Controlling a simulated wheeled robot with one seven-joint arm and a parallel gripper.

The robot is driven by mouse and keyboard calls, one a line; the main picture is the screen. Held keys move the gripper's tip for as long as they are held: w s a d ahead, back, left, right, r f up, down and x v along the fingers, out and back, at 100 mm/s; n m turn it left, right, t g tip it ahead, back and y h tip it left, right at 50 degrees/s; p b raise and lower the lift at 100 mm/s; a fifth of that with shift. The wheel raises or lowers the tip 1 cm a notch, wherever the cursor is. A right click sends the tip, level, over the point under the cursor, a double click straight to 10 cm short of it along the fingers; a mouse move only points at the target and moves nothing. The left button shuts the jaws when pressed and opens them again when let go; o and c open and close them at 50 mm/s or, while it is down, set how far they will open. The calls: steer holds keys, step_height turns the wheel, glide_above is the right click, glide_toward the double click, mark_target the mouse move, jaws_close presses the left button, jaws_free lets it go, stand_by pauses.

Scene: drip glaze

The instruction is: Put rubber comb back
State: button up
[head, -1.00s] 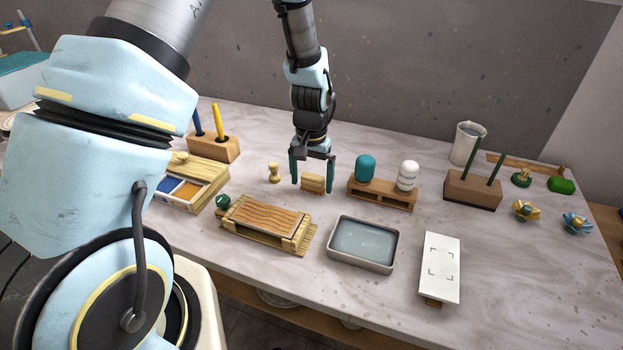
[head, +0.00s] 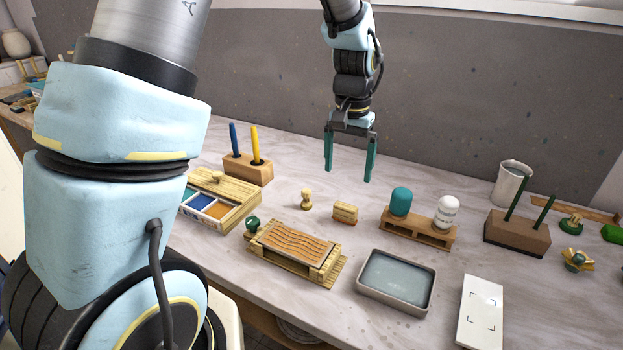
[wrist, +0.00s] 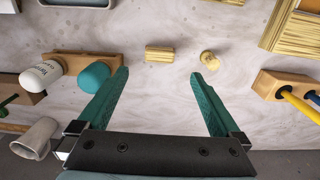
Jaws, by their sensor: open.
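A small ribbed, straw-coloured block (head: 345,213), which looks like the rubber comb, rests on the table between a small wooden knob-shaped tool (head: 306,199) and the pallet-like stand. My gripper (head: 348,174) is open and empty, raised above and behind the block. In the wrist view, the block (wrist: 158,53) lies on the table beyond the open fingertips (wrist: 157,76), with nothing between the fingers. A board with wavy grooves (head: 296,242) lies on a slatted wooden rack (head: 338,270) in front of the block.
A pallet stand (head: 418,231) holds a teal and a white bottle. A grey water tray (head: 432,295), a white tile (head: 480,310), a wooden colour box (head: 238,190) and a pen block (head: 262,174) surround the middle. Bare table lies around the block.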

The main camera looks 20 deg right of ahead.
steer(key=s+a+n, duration=0.1)
steer(key=a+n, duration=0.2)
steer(key=a, duration=1.2)
steer(key=s+a+r+n+t, duration=0.1)
steer(key=a+n, duration=0.3)
steer(key=a, duration=1)
steer(key=shift+s+a+r+t, duration=0.3)
steer(key=shift+s+a, duration=0.05)
steer(key=shift+s, duration=0.4)
